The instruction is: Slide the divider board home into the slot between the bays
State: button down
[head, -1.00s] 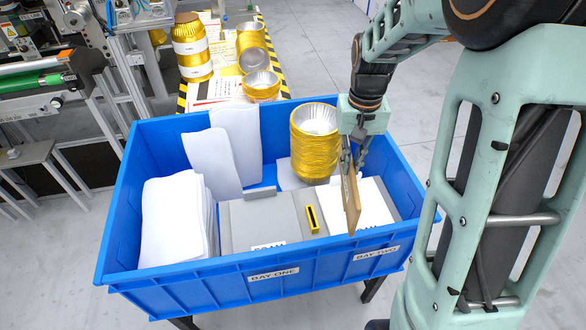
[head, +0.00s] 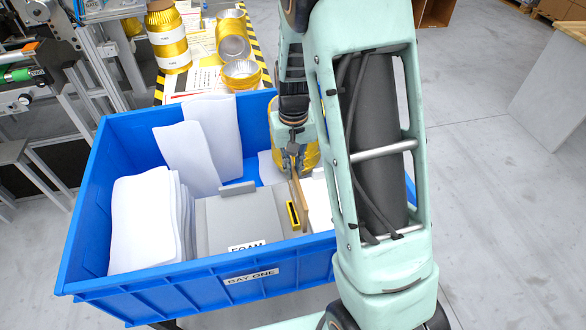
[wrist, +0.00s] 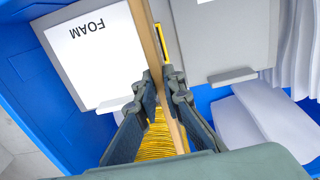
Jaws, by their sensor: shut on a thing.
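My gripper (head: 293,172) is shut on the upper part of the thin tan divider board (head: 301,205), inside the blue crate. In the wrist view the board (wrist: 150,45) runs edge-on between my fingers (wrist: 166,88). The black slot with its yellow frame (head: 293,215) lies in the grey floor between the bays. The board stands just right of it in the head view. In the wrist view only a strip of the slot's yellow frame (wrist: 174,68) shows beside the board. I cannot tell whether the board's lower edge touches anything.
The blue crate (head: 90,235) has a raised rim around me. White sheets (head: 145,220) stand in its left part beside a grey foam block (head: 225,222). My arm hides the crate's right part.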

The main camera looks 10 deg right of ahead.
aim_at(293, 191)
jog(key=shift+f+b, duration=2.3)
jog(key=shift+f, duration=0.6)
jog(key=shift+f+b, duration=1.7)
jog(key=shift+f, duration=0.35)
jog(key=c, duration=2)
grip_release()
notch_tip(293, 191, up, 12)
jog(key=shift+r, duration=0.1)
